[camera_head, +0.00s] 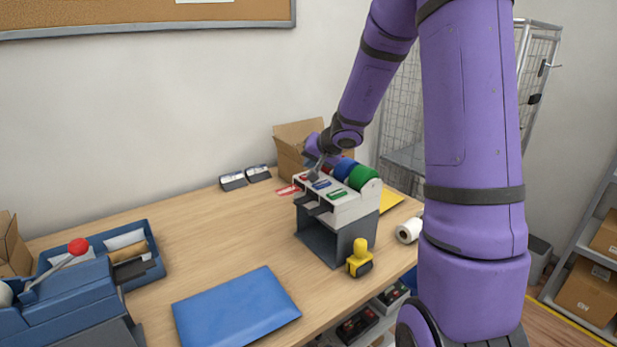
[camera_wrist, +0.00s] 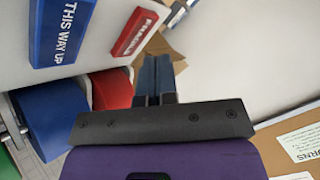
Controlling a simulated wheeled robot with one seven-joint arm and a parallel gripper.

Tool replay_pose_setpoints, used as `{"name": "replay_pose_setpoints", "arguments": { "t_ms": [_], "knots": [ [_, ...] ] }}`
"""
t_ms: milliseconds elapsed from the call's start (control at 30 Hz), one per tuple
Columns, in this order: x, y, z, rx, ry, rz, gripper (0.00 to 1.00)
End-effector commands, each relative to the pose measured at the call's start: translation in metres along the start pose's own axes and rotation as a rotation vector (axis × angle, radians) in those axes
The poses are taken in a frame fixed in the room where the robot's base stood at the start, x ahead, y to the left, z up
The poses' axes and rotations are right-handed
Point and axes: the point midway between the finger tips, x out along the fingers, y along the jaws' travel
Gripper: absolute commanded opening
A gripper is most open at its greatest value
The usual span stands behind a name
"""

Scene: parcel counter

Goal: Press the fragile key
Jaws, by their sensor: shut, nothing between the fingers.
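The label machine (camera_head: 350,208) stands on the counter with red, blue and green keys on its sloped top. The red fragile key (camera_wrist: 134,33), lettered FRAGILE, shows in the wrist view beside the blue THIS WAY UP key (camera_wrist: 62,30). In the head view the red key (camera_head: 304,177) is at the far left end of the row, partly behind my gripper. My gripper (camera_wrist: 155,62) is shut and empty, pointing down at the machine's top close to the red key. I cannot tell whether the fingertips touch the key.
Red, blue and green rolls (camera_head: 363,178) sit behind the keys. A yellow-handled stamp (camera_head: 359,255) stands in front of the machine, and a white tape roll (camera_head: 408,231) is to its right. A blue mailer (camera_head: 236,307) lies at the front. An open carton (camera_head: 290,150) stands behind.

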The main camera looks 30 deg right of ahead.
Motion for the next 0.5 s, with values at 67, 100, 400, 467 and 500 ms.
{"name": "replay_pose_setpoints", "arguments": {
  "t_ms": [67, 100, 400, 467, 500],
  "knots": [
    [-0.005, -0.004, -0.004, -0.003, 0.002, -0.001, 0.0],
    [-0.008, -0.006, -0.006, -0.003, 0.002, 0.0, 0.0],
    [-0.026, -0.019, -0.019, -0.003, 0.003, 0.0, 0.0],
    [-0.029, -0.021, -0.021, -0.003, 0.002, -0.001, 0.0],
    [-0.031, -0.023, -0.023, -0.003, 0.002, -0.001, 0.0]
  ]
}}
